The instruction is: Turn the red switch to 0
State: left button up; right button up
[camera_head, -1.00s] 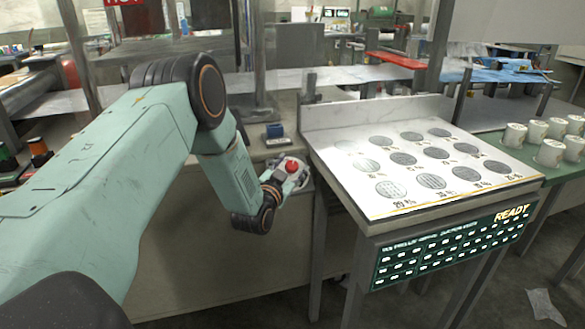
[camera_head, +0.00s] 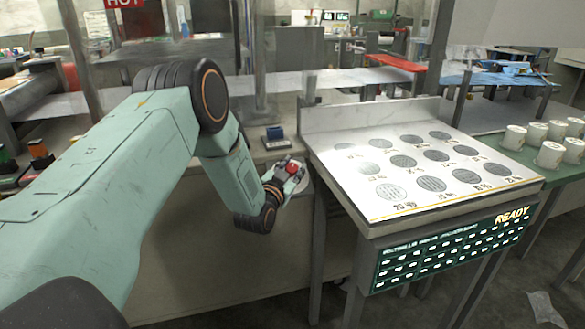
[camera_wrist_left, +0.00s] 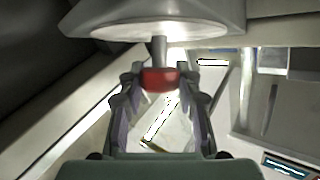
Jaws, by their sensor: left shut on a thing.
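The red switch (camera_head: 292,169) is a small red knob at the front edge of the bench, left of the slanted white panel. In the left wrist view the red knob (camera_wrist_left: 160,80) sits below a short stem on a pale round disc (camera_wrist_left: 150,22). My left gripper (camera_head: 287,171) reaches it from the lower left. Its two fingers stand on either side of the knob in the wrist view and are shut on it. I cannot read any mark for 0 or the switch's setting. My right gripper is not in view.
The slanted white panel (camera_head: 350,204) with round grey patches stands close to the right of my left gripper. A green board (camera_head: 445,252) with READY lit hangs at its front. A blue block (camera_head: 275,132) stands behind the switch. Several white cups (camera_head: 550,155) stand far right.

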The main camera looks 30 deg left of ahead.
pick_arm(q)
jog(key=shift+c, duration=0.5)
jog(key=shift+d+f+n+y+b, duration=0.1)
jog(key=shift+f+n+y+b, duration=0.05)
jog(key=shift+n+y+b, duration=1.05)
jog(key=shift+n+g+y+b, duration=0.55)
jog(key=shift+n+y, duration=0.75)
jog(key=shift+y, duration=0.15)
jog(key=shift+n+g+y+b, duration=0.4)
jog(key=shift+n+g+y, duration=0.15)
jog(key=shift+n+y, duration=0.85)
jog(key=o, duration=1.2)
jog(key=shift+a, duration=0.2)
jog(key=shift+s+d, duration=0.1)
jog(key=v, duration=1.2)
jog(key=shift+d, duration=0.1)
